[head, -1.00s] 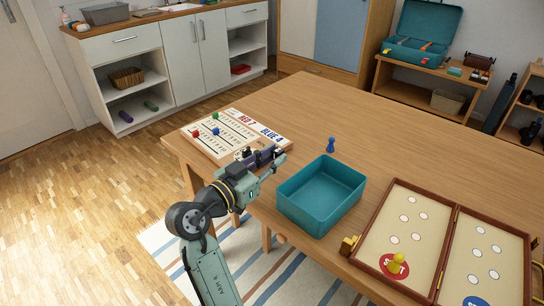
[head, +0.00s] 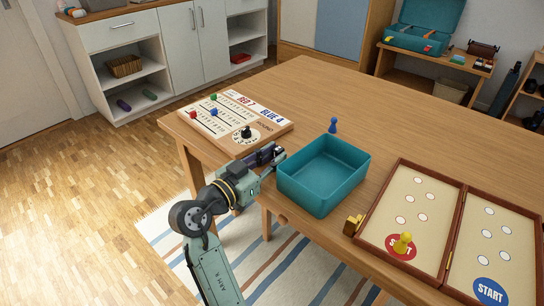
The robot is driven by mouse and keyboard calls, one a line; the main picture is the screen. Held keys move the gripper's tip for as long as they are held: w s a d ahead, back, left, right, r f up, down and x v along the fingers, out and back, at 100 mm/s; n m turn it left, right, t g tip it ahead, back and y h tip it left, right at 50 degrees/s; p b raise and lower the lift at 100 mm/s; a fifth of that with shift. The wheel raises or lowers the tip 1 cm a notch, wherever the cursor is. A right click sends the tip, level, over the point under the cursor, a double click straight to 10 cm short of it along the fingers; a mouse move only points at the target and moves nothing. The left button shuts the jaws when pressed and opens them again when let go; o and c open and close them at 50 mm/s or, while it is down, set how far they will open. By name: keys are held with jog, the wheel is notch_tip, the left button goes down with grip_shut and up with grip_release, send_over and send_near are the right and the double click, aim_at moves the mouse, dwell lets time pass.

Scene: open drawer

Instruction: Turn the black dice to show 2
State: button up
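I cannot make out a black dice as such. A small black knob (head: 247,131) stands on a round white dial marked with small figures, at the near right corner of the score board (head: 262,140). Which figure it points to is too small to read. My gripper (head: 279,154) is at the table edge, below and right of the dial, between the board and the teal bin. It appears apart from the knob and holds nothing I can see. Its fingers are too small to tell open from shut.
The teal open bin (head: 287,184) stands close right of my gripper, with a blue pawn (head: 333,126) behind it. Red, green and blue pegs stand on the score board. An open game case (head: 459,232) with a yellow pawn (head: 403,244) lies at right. The table's far middle is clear.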

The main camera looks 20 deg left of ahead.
jog(key=o, duration=0.5)
jog(key=shift+o, duration=0.2)
jog(key=shift+s, duration=0.1)
jog(key=v, duration=1.1)
jog(key=shift+s+a, duration=0.15)
jog(key=shift+s, duration=0.25)
jog(key=shift+r, duration=0.1)
